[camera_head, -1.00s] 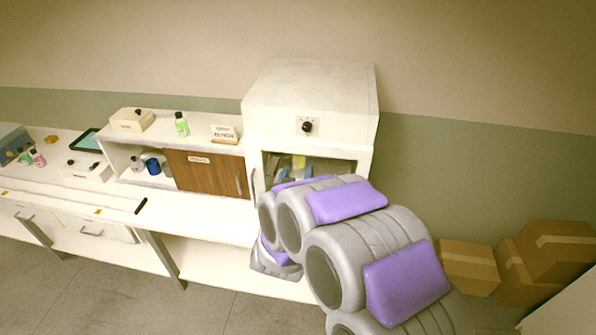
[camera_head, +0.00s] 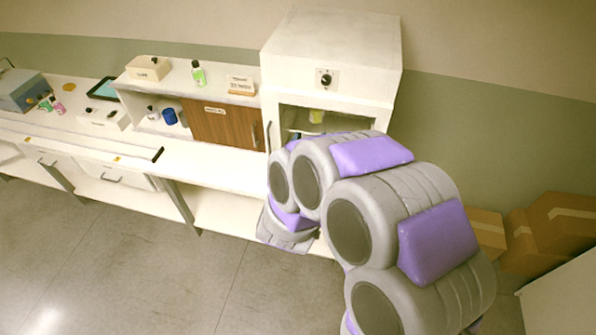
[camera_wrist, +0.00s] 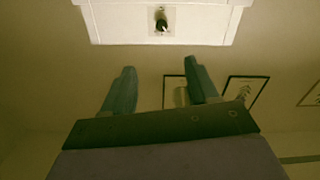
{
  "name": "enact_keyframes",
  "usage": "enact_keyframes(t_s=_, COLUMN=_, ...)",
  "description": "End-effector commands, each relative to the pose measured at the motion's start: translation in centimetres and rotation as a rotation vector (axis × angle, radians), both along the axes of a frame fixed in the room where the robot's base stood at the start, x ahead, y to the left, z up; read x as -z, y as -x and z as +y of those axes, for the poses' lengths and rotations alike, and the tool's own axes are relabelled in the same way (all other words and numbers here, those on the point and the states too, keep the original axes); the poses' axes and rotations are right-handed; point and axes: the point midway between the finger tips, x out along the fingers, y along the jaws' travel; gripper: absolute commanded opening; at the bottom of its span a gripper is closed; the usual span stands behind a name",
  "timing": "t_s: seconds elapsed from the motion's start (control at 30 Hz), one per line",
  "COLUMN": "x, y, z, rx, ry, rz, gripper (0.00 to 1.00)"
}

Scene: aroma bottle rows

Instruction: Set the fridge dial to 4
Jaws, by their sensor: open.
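The white fridge (camera_head: 330,60) stands at the right end of the counter in the head view, with a glass front. Its black dial (camera_head: 326,79) sits on a small plate above the glass; the numbers are too small to read. In the wrist view the dial (camera_wrist: 161,22) shows at the top centre on a white face (camera_wrist: 120,22). My gripper (camera_wrist: 160,82) is open and empty in the wrist view, its two fingers apart and clear of the dial. In the head view my arm hides the gripper and the fridge's lower front.
A wooden cabinet door (camera_head: 222,125) and a shelf with a blue cup (camera_head: 169,117) are left of the fridge. A green bottle (camera_head: 198,74) and a small sign (camera_head: 241,86) stand on top. Cardboard boxes (camera_head: 560,230) lie at the right. The floor in front is clear.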

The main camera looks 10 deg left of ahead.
Motion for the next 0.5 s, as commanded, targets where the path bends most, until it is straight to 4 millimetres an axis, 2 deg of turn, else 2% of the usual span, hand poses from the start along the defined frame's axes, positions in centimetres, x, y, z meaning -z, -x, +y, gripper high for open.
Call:
enact_keyframes(t_s=0.03, x=0.1, y=0.9, z=0.1, rx=-0.004, ry=0.001, rz=0.004, gripper=0.59)
enact_keyframes(t_s=0.5, x=0.4, y=1.8, z=0.4, rx=-0.009, ry=0.016, rz=-0.001, gripper=0.59)
